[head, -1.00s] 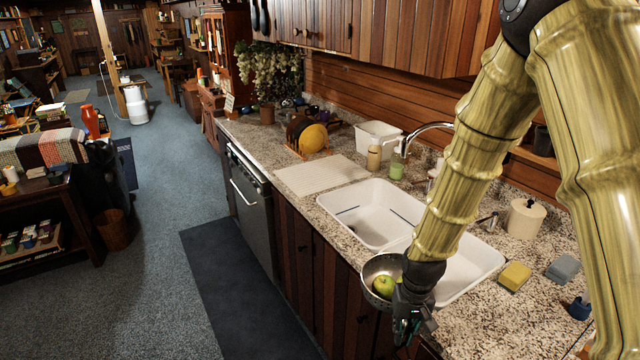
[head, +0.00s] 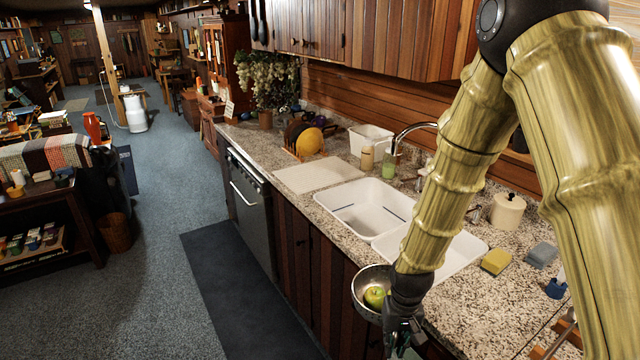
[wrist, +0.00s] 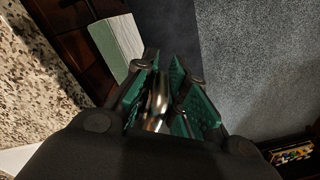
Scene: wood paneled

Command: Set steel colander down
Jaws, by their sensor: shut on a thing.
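The steel colander (head: 362,285) is a round metal bowl with a green apple (head: 375,297) inside. It hangs in the air just in front of the counter's front edge, beside the sink. My gripper (head: 402,338) is at its near right side, shut on it. In the wrist view, the green finger pads of my gripper (wrist: 165,105) close on a shiny metal part of the colander (wrist: 157,100). Most of the bowl is out of sight in that view.
A white double sink (head: 375,208) is set in the speckled granite counter (head: 480,300). A yellow sponge (head: 496,261), a grey sponge (head: 541,255) and a beige canister (head: 507,211) stand right of it. A white drying mat (head: 318,174) lies left of the sink. A dark floor mat (head: 240,290) runs below.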

